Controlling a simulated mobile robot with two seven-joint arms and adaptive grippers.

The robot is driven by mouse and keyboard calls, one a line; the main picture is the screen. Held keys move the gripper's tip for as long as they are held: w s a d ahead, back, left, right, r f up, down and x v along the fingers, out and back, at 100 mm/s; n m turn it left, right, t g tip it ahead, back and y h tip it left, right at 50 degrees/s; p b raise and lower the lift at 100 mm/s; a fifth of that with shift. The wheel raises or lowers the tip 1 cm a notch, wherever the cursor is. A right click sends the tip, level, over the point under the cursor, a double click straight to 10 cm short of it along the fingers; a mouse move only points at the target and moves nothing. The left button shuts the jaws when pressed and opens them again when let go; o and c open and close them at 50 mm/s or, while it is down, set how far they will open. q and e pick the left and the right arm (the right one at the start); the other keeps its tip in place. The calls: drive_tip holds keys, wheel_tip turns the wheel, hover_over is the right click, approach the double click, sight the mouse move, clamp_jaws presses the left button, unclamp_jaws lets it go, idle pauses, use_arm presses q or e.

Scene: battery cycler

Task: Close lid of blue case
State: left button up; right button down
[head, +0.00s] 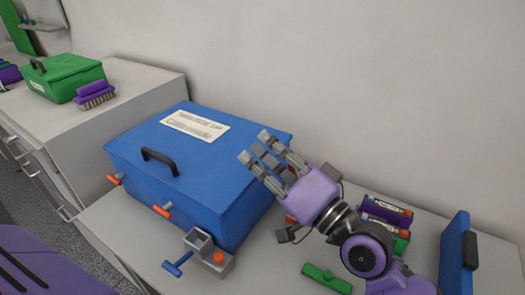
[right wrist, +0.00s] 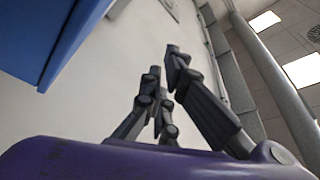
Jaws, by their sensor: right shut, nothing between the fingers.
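The blue case (head: 215,205) stands on the grey worktop in the middle of the head view. Its lid (head: 225,150) lies flat over the box, with a white label and a black handle (head: 160,160) near the front; I see no gap under it. Orange latches (head: 162,211) stick out along the front. My right gripper (head: 257,148) is shut and empty, its fingers over the lid's right side; I cannot tell whether they touch it. In the right wrist view the fingers (right wrist: 165,70) point upward, and a blue edge (right wrist: 45,40) shows at upper left. My left gripper is not in view.
A grey clamp with a blue handle (head: 178,265) is at the case's front corner. A green case (head: 65,75) and purple brush (head: 95,93) are at far left.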

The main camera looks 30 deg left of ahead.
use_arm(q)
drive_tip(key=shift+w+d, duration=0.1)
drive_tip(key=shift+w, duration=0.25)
use_arm(e)
drive_tip(key=v, duration=1.2)
